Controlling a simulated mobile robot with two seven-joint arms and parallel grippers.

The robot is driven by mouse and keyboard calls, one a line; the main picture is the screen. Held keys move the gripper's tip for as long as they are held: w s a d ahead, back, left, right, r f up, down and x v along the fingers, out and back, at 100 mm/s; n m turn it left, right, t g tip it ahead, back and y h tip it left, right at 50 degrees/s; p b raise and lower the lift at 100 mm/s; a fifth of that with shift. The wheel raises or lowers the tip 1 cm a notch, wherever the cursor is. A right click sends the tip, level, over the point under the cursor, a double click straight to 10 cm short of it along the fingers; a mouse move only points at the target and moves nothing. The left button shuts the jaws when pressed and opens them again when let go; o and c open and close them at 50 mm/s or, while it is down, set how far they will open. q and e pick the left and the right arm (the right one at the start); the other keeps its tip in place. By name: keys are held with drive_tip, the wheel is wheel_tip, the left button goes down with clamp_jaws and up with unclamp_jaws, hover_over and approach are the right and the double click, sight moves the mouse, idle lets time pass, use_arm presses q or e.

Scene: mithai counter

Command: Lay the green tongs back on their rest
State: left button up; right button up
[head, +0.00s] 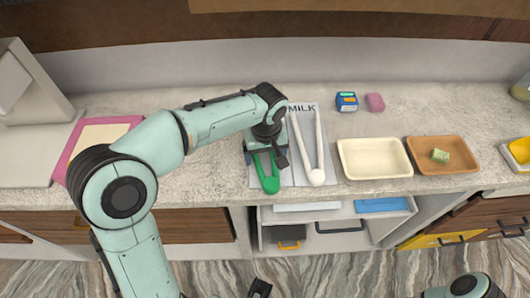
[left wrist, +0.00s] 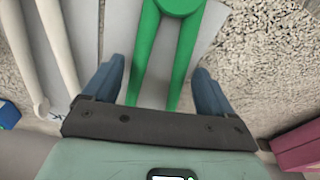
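The green tongs (head: 269,181) are over the left, grey panel of the tong rest (head: 285,181), hinge end towards the counter's front edge. I cannot tell whether they touch it. In the left wrist view the two legs of the green tongs (left wrist: 158,50) run between my fingers, with gaps on both sides. My left gripper (head: 265,152) is over the tongs' far part and hides it; its blue-grey fingers (left wrist: 156,88) are apart. White tongs (head: 316,176) lie on the right panel, marked MILK, and also show in the left wrist view (left wrist: 56,45).
A cream tray (head: 343,170) and a brown tray (head: 413,165) holding a green piece (head: 440,156) stand to the right. A blue box (head: 346,101) and a pink block (head: 375,102) are behind. A pink-edged board (head: 70,152) lies left. Open shelves are below the counter.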

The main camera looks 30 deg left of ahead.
use_arm(q)
drive_tip(key=shift+o, duration=1.4)
wheel_tip(320, 180, up, 13)
drive_tip(key=s+d+p, duration=0.1)
drive_tip(key=p, duration=0.1)
drive_tip(key=shift+r, duration=0.15)
